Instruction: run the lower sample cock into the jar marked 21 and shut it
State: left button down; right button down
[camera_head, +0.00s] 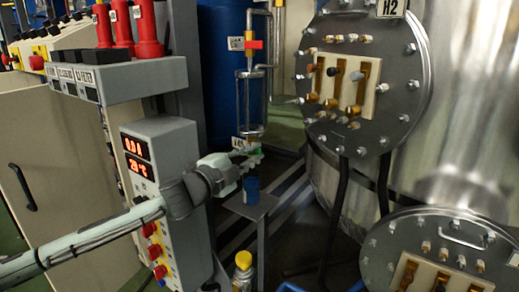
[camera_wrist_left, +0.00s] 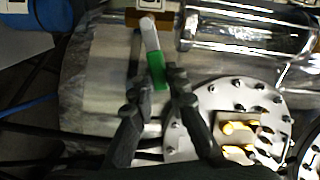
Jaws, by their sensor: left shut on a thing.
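The lower sample cock (camera_head: 257,150) has a green handle and sits below a clear glass receiver (camera_head: 250,105). My left gripper (camera_head: 246,162) is at the cock. In the left wrist view the fingers are shut on the green handle (camera_wrist_left: 156,70), one on each side, with a pale stem running up from it to a brown block. A small blue jar (camera_head: 251,189) stands upright on a little grey stand (camera_head: 243,208) just below the cock. No mark on the jar can be read, and flow into it cannot be told. My right gripper is in neither view.
A red-handled upper cock (camera_head: 253,45) is above the receiver. A control box (camera_head: 160,170) with red displays and knobs stands close to my left arm. A yellow-capped bottle (camera_head: 243,262) is in front. A steel vessel with a round flange (camera_head: 365,75) is at right.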

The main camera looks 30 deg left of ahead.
pick_arm(q)
jog(key=shift+d+f+m, duration=0.1)
jog(key=shift+f+m, duration=0.4)
jog(key=shift+m, duration=0.4)
jog(key=shift+d+f+m, duration=0.1)
jog(key=shift+f+m, duration=0.35)
jog(key=shift+m, duration=0.45)
jog(key=shift+f, duration=0.1)
jog(key=c, duration=1.5)
grip_release()
jog(key=shift+s+a, duration=0.3)
jog(key=shift+s, duration=1.7)
jog(key=shift+s+a, duration=0.3)
jog(key=shift+s, duration=1.7)
jog(key=shift+s+a, duration=0.3)
jog(key=shift+s, duration=1.7)
